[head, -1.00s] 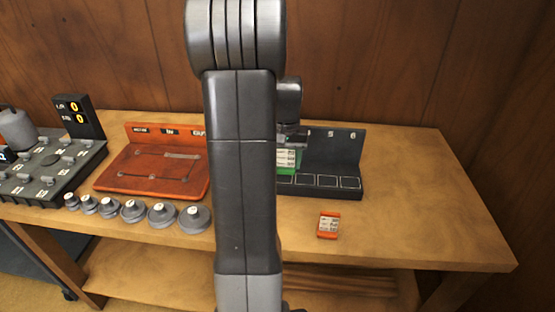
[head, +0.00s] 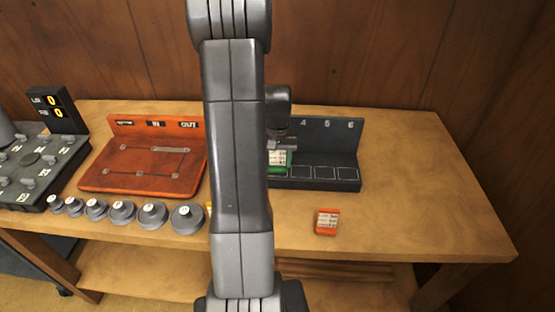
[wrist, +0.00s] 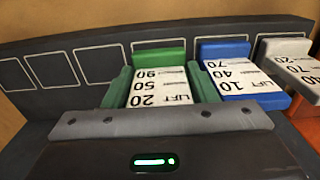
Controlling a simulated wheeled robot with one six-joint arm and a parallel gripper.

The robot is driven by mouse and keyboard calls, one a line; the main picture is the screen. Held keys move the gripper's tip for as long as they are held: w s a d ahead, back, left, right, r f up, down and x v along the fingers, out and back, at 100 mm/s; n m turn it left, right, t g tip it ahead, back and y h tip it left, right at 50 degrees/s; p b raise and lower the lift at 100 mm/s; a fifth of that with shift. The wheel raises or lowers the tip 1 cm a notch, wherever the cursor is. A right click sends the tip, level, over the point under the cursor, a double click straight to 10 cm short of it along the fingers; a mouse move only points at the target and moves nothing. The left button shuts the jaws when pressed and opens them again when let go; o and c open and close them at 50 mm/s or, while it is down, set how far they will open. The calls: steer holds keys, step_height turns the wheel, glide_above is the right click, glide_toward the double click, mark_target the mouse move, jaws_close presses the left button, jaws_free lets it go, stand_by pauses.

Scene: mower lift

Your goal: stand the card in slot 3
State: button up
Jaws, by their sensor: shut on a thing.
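My gripper (head: 281,143) is shut on a green card (head: 279,158) with a white LIFT label reading 20, 50, 90. The card shows upright over the dark slotted rack (head: 340,184), just left of the slot under number 4. In the wrist view the green card (wrist: 158,92) sits between the fingers (wrist: 160,88), beside a blue card (wrist: 238,78) reading 10, 40, 70. A grey card (wrist: 290,62) is beyond the blue one. The green card's lower edge is hidden, so I cannot tell whether it is seated. My arm hides the rack's left part.
An orange card (head: 327,222) lies on the bench in front of the rack. A red board (head: 142,165) and several grey knob-like weights (head: 122,212) are left of my arm. Slots 4 to 6 (head: 325,173) are empty. The bench's right side is clear.

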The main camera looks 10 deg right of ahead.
steer(key=shift+f, duration=0.4)
steer(key=shift+f, duration=0.15)
steer(key=o, duration=0.7)
step_height(320, 180, up, 12)
steer(key=shift+r+b, duration=0.2)
steer(key=shift+b, duration=0.3)
